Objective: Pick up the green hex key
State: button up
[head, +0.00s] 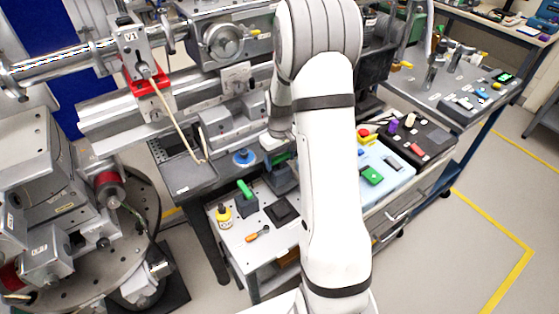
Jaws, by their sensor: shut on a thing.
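My gripper (274,141) is partly in view left of my white arm, above the small table. Its fingers are mostly hidden. It is shut on a green thing, of which a small part shows just below it (278,158); this looks like the green hex key, but its shape is mostly hidden. A dark block (282,180) is right below; I cannot tell whether the green thing touches it. Another green handle (245,188) stands tilted in a dark block to the left, apart from my gripper.
The small white table (230,242) holds a yellow bottle (224,215), an orange-handled tool (258,233) and a black pad (281,210). A blue tray (397,172) lies right of my arm. Metal rails and a handwheel (222,41) stand behind. Floor at right is clear.

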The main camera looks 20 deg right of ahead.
jog(key=c, duration=0.4)
notch_tip(320, 180, up, 10)
jog(key=shift+r+b, duration=0.1)
jog(key=shift+b, duration=0.25)
jog(key=shift+c, duration=0.2)
